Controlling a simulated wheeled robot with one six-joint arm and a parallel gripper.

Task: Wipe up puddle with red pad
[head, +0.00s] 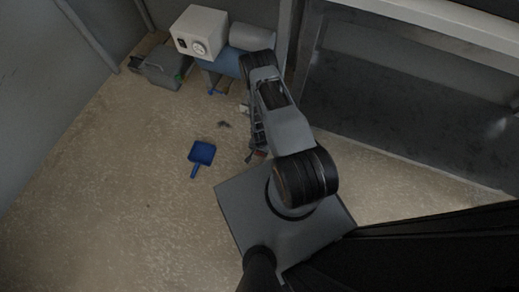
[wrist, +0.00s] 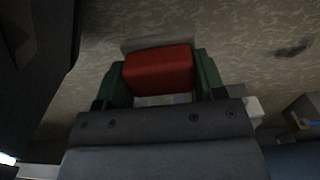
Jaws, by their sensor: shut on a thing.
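My gripper (wrist: 160,72) is shut on the red pad (wrist: 158,71), which sits between its two green fingers in the wrist view. In the head view a small bit of red pad (head: 261,153) shows beside my arm, low near the floor. A faint grey patch (wrist: 135,43) borders the pad's far edge in the wrist view; I cannot tell whether it is the puddle or a shadow, nor whether the pad touches the floor. A dark smudge (head: 224,124) lies on the floor apart from the pad; it also shows in the wrist view (wrist: 292,48).
A blue dustpan (head: 202,153) lies on the floor left of my arm. A white box with a dial (head: 200,32), a blue tank (head: 222,62) and a grey toolbox (head: 166,68) stand at the back. A bench (head: 420,25) is at right. The left floor is mostly clear.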

